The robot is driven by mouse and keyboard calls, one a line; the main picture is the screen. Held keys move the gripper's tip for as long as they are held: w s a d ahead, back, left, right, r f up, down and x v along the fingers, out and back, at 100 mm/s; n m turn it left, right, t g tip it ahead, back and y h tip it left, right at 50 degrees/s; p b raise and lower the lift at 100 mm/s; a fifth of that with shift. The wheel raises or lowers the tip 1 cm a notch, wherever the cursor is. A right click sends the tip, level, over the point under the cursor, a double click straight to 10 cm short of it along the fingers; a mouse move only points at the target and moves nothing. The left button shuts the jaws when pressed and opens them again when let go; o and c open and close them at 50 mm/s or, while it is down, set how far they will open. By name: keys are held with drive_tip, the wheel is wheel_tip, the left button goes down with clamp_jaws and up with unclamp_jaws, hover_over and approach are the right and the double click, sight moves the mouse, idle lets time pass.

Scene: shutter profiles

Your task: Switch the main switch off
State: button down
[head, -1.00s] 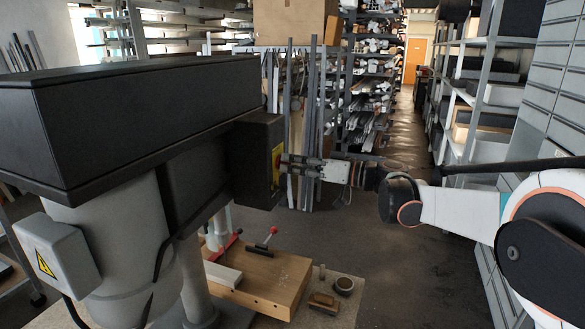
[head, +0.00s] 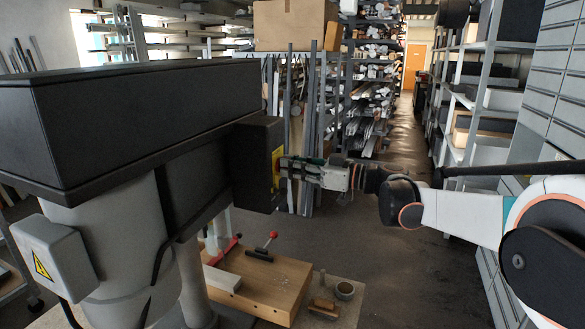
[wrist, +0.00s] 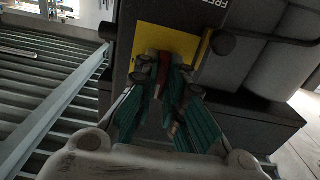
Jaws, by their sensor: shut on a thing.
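The main switch is a red handle on a yellow plate (head: 277,160), on the side of the black box of a drill-press-like machine (head: 258,175). In the wrist view the yellow plate (wrist: 150,36) shows behind my fingertips, with the red handle (wrist: 172,88) between them. My gripper (head: 284,164) reaches in from the right and is shut on the red handle; it also shows in the wrist view (wrist: 166,75). The fingers hide much of the handle, so its exact angle is hard to read.
A wooden block with a red-handled clamp (head: 262,272) stands below the switch. A grey box with a warning sign (head: 57,252) is on the machine column. Metal profiles (head: 308,130) stand behind my gripper. The aisle floor to the right (head: 400,250) is clear.

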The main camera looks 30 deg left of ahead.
drive_tip(key=shift+f, duration=0.15)
drive_tip(key=c, duration=1.7)
unclamp_jaws()
drive_tip(key=shift+d, duration=0.1)
drive_tip(key=d, duration=0.4)
drive_tip(key=w+d, duration=0.1)
drive_tip(key=d, duration=0.6)
drive_tip(key=shift+w+d, duration=0.15)
drive_tip(key=shift+d, duration=0.25)
